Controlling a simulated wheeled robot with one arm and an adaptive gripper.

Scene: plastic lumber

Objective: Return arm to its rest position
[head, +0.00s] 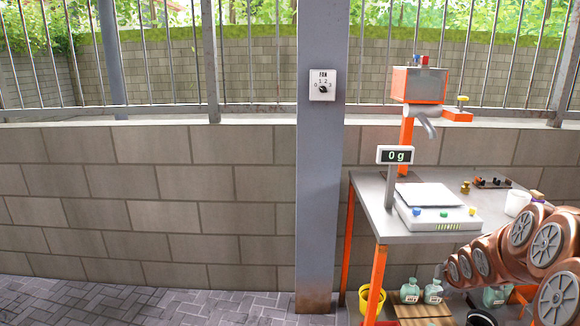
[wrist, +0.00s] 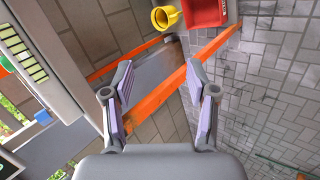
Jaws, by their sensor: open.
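My gripper (wrist: 160,103) is open and empty in the wrist view, its two fingers spread wide with padded inner faces. Past the fingers are an orange table leg (wrist: 178,92) and the paved floor. In the head view my copper-coloured arm reaches in from the right edge, in front of the table's right part.
A grey table (head: 374,205) with orange legs carries a scale (head: 436,212) reading 0 g and a white cup (head: 517,203). Under it are a yellow bucket (head: 371,299) and bottles (head: 433,291). A grey post (head: 320,180) stands left; floor (head: 150,305) beyond is clear.

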